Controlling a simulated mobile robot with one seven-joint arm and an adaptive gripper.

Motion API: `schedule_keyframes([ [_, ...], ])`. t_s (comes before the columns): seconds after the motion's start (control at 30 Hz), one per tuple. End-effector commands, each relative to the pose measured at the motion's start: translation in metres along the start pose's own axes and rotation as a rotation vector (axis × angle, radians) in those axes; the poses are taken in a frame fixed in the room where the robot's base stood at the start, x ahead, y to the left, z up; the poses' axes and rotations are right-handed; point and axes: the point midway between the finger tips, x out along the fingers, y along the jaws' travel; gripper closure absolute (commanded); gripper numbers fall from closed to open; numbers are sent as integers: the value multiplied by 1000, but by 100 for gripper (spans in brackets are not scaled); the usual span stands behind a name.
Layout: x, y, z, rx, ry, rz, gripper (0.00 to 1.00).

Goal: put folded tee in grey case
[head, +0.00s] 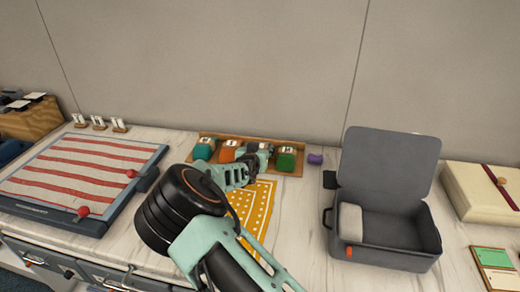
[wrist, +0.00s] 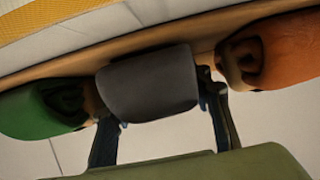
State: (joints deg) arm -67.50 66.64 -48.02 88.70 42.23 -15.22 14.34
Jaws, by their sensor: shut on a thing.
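My gripper (head: 262,153) is over the wooden tray at the back of the counter, its fingers partly hidden by my arm. In the wrist view my gripper (wrist: 153,106) is shut on a dark grey folded bundle (wrist: 148,80), which looks like the folded tee. The bundle sits between a green roll (wrist: 40,108) and an orange roll (wrist: 268,52), by the tray edge; I cannot tell if it is lifted. The grey case (head: 392,262) stands open at the right, its lid up. A pale folded item (head: 350,222) lies in its left end.
The wooden tray (head: 292,172) holds several coloured rolls with tags. A yellow patterned cloth (head: 262,205) lies in front. A purple item (head: 315,159) and a dark pad (head: 330,180) lie between tray and case. A striped board (head: 80,165) is left; a cream box (head: 480,195) is right.

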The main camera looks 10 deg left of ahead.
Motion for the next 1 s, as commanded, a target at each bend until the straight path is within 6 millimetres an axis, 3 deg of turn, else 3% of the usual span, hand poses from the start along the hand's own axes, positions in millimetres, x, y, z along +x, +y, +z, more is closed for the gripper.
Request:
schedule_keyframes([
  [0.37,2,0,4,1,2,-1,82],
  [0.4,1,0,3,1,1,-1,51],
  [0.53,1,0,3,1,1,-1,37],
  [1.0,0,0,0,-1,0,-1,37],
])
